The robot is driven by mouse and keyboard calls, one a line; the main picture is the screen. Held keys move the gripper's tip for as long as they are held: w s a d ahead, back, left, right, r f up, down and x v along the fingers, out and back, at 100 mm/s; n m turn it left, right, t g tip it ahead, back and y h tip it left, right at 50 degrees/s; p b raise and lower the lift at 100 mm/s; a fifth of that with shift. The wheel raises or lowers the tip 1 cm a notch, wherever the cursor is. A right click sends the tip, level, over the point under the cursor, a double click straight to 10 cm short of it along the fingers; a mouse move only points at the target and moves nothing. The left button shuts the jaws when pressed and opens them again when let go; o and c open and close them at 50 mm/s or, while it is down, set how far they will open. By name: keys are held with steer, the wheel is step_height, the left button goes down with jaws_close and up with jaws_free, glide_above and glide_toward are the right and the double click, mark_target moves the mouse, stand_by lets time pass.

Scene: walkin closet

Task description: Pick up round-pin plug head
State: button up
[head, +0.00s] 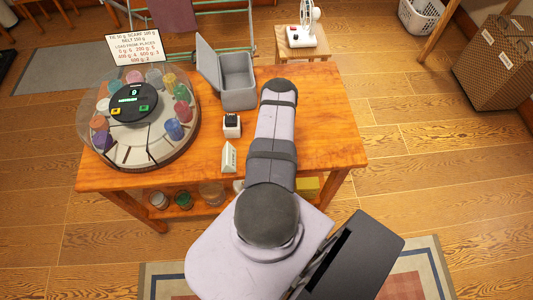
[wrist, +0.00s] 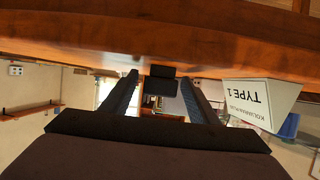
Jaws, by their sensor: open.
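My gripper (wrist: 160,79) shows only in the wrist view, its two dark fingers apart with nothing clamped between them. In the head view my own arm hides it. The wrist view is upside down, with the table top along its upper part. A small dark block (wrist: 162,71) stands on the table beyond, between the fingertips in the picture; it may be the plug head, but its pins do not show. In the head view, a small white holder (head: 231,130) with a black piece (head: 231,119) on top stands on the table, left of my arm.
A white sign (head: 229,158), reading TYPE 1 in the wrist view (wrist: 250,103), stands near the holder. An open grey box (head: 238,82) is behind it. A round carousel (head: 150,155) with coloured jars fills the table's left. The table's right side (head: 325,130) is clear.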

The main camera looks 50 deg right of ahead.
steer(key=c, duration=1.1)
steer(key=shift+r, duration=0.1)
step_height(320, 180, up, 10)
steer(key=p, duration=0.9)
